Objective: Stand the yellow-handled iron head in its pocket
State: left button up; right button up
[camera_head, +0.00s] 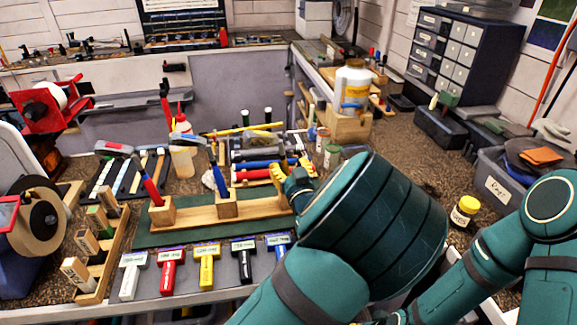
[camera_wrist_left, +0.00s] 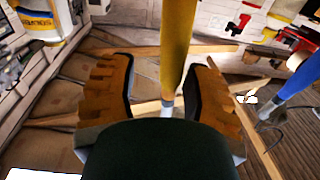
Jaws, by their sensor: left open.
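The yellow handle (camera_wrist_left: 177,45) stands between the fingers of my left gripper (camera_wrist_left: 164,92) in the left wrist view. The fingers are open, with a gap on each side of it; a pale ferrule shows below. In the head view my left gripper (camera_head: 291,174) is at the right end of the wooden rack (camera_head: 185,220). There I cannot separate the yellow handle from the fingers. The iron head and its pocket are hidden, so I cannot tell how it is seated. Yellowish parts at the head view's bottom edge may be my right gripper, too cut off to tell.
A red handle (camera_head: 152,190) and a blue handle (camera_head: 220,182) stand in blocks of the rack. Several labelled coloured tools lie in front, among them a yellow one (camera_head: 207,262). A yellow-lidded jar (camera_head: 464,210) stands at right. Bottles and tools crowd the back.

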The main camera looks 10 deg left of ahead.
pick_arm(q)
jog(key=v, duration=0.7)
jog(key=shift+s, duration=0.2)
jog(key=shift+d, duration=0.1)
dwell(0.3)
jog(key=p+v, duration=0.1)
jog(key=v, duration=0.8)
dwell(1.2)
dwell(0.5)
